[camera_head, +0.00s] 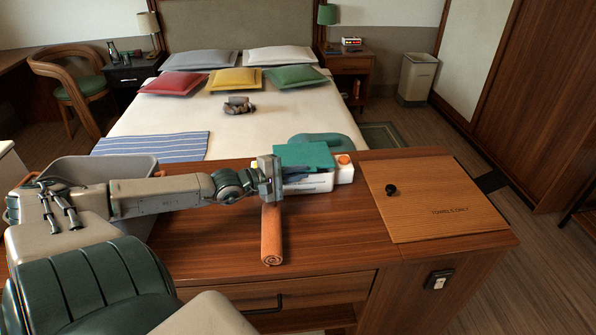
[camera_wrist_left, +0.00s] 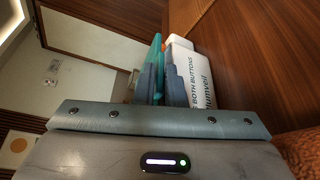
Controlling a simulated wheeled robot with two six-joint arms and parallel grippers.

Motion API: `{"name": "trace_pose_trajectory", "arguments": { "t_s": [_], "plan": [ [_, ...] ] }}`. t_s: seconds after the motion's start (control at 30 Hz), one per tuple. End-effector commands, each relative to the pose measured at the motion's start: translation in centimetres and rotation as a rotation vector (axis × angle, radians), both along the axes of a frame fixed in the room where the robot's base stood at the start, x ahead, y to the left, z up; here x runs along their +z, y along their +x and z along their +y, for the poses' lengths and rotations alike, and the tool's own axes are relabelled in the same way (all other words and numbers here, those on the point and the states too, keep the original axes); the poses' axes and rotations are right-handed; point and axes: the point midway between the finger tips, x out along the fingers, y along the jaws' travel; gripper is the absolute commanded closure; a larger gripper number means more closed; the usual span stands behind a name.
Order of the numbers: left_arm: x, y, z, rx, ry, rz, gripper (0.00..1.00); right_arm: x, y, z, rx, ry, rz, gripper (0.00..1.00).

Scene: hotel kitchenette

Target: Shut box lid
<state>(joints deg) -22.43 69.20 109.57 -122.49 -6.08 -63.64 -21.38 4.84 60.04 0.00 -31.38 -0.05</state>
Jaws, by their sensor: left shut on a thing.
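A white box (camera_head: 308,183) with printed text lies on the wooden counter, right of my left gripper (camera_head: 277,180). A teal lid (camera_head: 305,156) shows raised and slanted above the white box. In the left wrist view the white box (camera_wrist_left: 190,75) is beside the fingers, and a teal edge (camera_wrist_left: 156,50) shows between them. My left gripper (camera_wrist_left: 163,85) looks shut on the teal lid; the exact contact is partly hidden. The lid's hinge is hidden from both views. My right gripper is in neither view.
An orange cap (camera_head: 344,159) shows at the box's right end. A rolled orange towel (camera_head: 271,240) lies in front of my gripper. A grey bin (camera_head: 90,168) stands behind my arm.

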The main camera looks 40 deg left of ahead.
Motion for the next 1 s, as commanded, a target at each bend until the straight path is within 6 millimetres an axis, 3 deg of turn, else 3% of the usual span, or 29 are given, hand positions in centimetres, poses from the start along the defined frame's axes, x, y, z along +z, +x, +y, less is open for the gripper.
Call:
{"name": "trace_pose_trajectory", "arguments": {
  "t_s": [0.53,0.57,0.63,1.0],
  "plan": [
    [-0.41,-0.09,-0.08,0.0,-0.002,0.004,1.0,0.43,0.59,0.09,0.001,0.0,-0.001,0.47],
    [-0.4,-0.09,-0.09,0.0,-0.002,0.004,0.86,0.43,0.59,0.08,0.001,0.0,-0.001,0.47],
    [-0.38,-0.09,-0.08,0.0,-0.001,0.004,0.72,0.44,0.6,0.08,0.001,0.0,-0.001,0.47],
    [-0.25,-0.13,-0.05,-0.001,0.0,0.002,0.7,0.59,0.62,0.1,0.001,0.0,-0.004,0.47]
  ]
}}
